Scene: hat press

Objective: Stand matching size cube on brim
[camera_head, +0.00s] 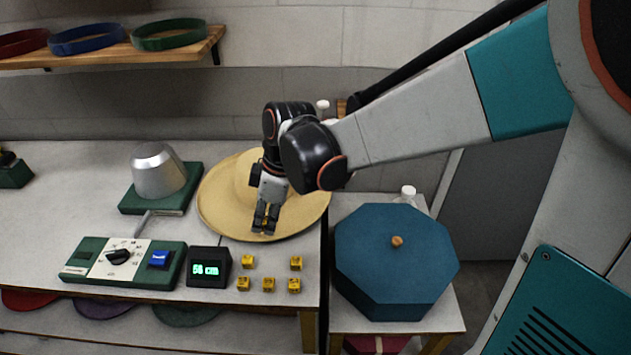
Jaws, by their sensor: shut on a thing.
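A straw-yellow hat (305,220) with a wide brim lies on the table. My gripper (266,231) points down over the front part of the brim. Its fingers are shut on a small cube, which is mostly hidden between the fingertips; its number cannot be read. I cannot tell whether the cube touches the brim. A black display (208,268) in front of the hat shows "58 cm" in green digits. Several small yellow cubes (268,284) with dark marks stand on the table right of the display, too small to read.
A green control box (120,262) with a dial and blue button and a metal hat press (158,172) on a green base stand left. A blue octagonal box (395,260) stands on a side table at right. Coloured bands (87,38) lie on a shelf (130,52).

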